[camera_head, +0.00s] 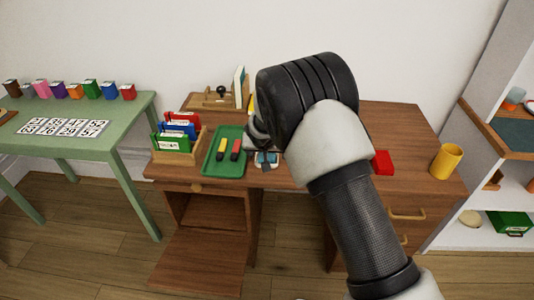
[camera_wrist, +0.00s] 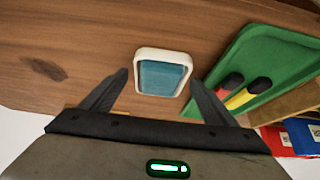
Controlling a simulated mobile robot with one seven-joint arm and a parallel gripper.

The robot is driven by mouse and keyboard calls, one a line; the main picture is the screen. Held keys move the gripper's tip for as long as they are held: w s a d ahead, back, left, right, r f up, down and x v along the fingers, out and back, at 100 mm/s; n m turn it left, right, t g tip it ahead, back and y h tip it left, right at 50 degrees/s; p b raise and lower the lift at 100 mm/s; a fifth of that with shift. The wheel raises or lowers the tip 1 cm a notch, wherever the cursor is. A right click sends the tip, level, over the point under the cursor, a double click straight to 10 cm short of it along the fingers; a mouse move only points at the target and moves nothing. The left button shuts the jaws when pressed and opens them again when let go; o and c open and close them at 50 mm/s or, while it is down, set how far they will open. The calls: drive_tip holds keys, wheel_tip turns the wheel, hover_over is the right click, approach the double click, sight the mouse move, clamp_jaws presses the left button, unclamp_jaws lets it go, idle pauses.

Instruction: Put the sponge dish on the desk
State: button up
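The sponge dish (camera_wrist: 163,54) is a small white dish with rounded corners and a blue inside, where a sponge seems to sit. It lies on the brown wooden desk (camera_wrist: 85,45). In the head view the dish (camera_head: 266,159) shows only in part beside the dark fingers. My gripper (camera_wrist: 159,78) is open, with one fingertip to each side of the dish. A narrow gap shows at the left finger; the right fingertip is very near the dish's edge. In the head view my gripper (camera_head: 262,150) is low over the desk (camera_head: 405,130), largely hidden by my wrist.
Left of the dish is a green tray (camera_head: 209,168) with two markers, then a wooden file box (camera_head: 176,157). A red block (camera_head: 383,162) and a yellow cup (camera_head: 446,161) stand at the right. A wooden organizer (camera_head: 213,100) stands behind. A green table (camera_head: 120,140) is left.

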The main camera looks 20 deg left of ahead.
drive_tip(key=shift+s+r+p, duration=0.1)
drive_tip(key=shift+r+p, duration=0.25)
drive_tip(key=shift+r, duration=0.15)
drive_tip(key=v, duration=1.1)
drive_tip(key=shift+p, duration=0.4)
drive_tip(key=shift+s+d+r, duration=0.15)
